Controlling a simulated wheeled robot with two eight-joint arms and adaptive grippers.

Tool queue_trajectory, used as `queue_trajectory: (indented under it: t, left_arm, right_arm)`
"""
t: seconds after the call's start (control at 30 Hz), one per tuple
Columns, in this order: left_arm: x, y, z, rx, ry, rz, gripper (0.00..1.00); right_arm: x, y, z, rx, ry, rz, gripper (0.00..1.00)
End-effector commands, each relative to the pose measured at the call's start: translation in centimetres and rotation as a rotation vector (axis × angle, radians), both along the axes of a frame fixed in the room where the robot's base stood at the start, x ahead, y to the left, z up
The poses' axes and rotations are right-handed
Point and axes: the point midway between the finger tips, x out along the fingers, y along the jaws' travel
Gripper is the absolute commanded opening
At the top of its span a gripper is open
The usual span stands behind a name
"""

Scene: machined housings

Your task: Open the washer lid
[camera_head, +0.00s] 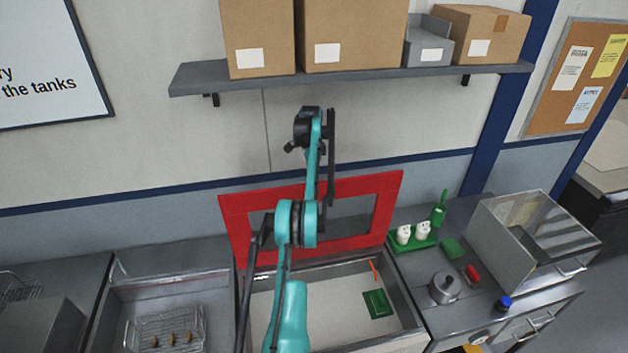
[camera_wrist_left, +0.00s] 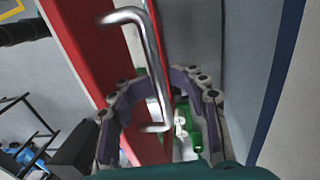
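The washer lid (camera_head: 240,215) is a red frame with a window. In the head view it stands raised, leaning toward the wall behind the open washer basin (camera_head: 412,330). In the left wrist view the lid (camera_wrist_left: 92,50) runs past a metal bar handle (camera_wrist_left: 152,45). My left gripper (camera_wrist_left: 162,82) has its fingers closed in on both sides of the handle, with the bar between the tips. In the head view my left arm covers the middle of the lid, and the fingers cannot be made out. My right gripper is in neither view.
In the basin lie a green square part (camera_head: 377,303) and a red stick (camera_head: 373,270). A wall shelf (camera_head: 190,80) with boxes is above. The right counter holds a green tray (camera_head: 425,243), a grey pot (camera_head: 444,288) and a clear-topped case (camera_head: 530,235). A wire basket (camera_head: 165,325) is at left.

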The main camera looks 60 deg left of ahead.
Motion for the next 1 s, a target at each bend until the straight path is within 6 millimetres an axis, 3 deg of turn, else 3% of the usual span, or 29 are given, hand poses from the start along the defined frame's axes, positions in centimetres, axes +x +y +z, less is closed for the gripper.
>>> queue_trajectory:
  t: [1.0]
  left_arm:
    - [0.31,-0.66,0.19,0.000,-0.003,-0.005,0.32]
  right_arm:
    - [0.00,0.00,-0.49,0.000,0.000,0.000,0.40]
